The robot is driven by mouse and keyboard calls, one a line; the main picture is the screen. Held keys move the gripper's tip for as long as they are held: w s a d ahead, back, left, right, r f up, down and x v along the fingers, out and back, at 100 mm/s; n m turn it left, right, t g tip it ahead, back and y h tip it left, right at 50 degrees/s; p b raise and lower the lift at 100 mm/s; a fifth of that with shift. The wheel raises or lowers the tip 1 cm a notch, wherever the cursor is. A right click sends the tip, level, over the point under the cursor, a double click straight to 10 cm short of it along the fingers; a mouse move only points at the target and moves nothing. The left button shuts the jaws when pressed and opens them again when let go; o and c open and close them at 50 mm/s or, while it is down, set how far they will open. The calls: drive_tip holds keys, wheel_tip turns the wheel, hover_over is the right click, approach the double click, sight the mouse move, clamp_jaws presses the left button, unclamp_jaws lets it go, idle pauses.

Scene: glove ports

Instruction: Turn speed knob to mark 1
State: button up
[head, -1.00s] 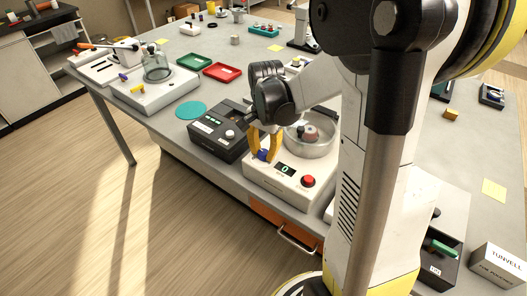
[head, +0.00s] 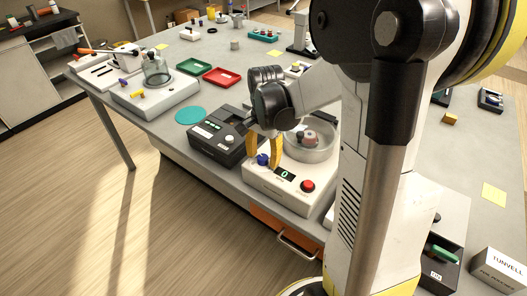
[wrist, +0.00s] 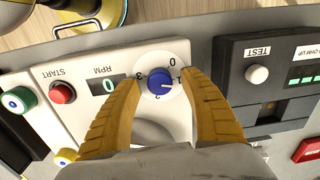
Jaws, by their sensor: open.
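The speed knob (wrist: 160,81) is a blue knob on a white round dial (wrist: 173,102) with marks 0, 1 and 3 readable in the wrist view. A pale pointer line on the knob points right, close to the 1 mark. The knob also shows in the head view (head: 263,160), at the front of the white machine (head: 293,200). My gripper (wrist: 161,77) is open, its yellow fingers on either side of the knob with gaps to it. In the head view my gripper (head: 264,158) is just above the machine's front. The RPM display (wrist: 109,85) reads 0.
A red START button (wrist: 62,93) is beside the display. The machine's round bowl (head: 312,146) is behind the knob. A dark box with a TEST button (wrist: 256,74) stands close beside the machine. Red (head: 222,76) and green (head: 194,64) trays lie farther back.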

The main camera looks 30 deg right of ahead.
sight(264, 157)
wheel_tip(264, 157, up, 12)
drive_tip(key=shift+s, duration=0.15)
idle(0.6)
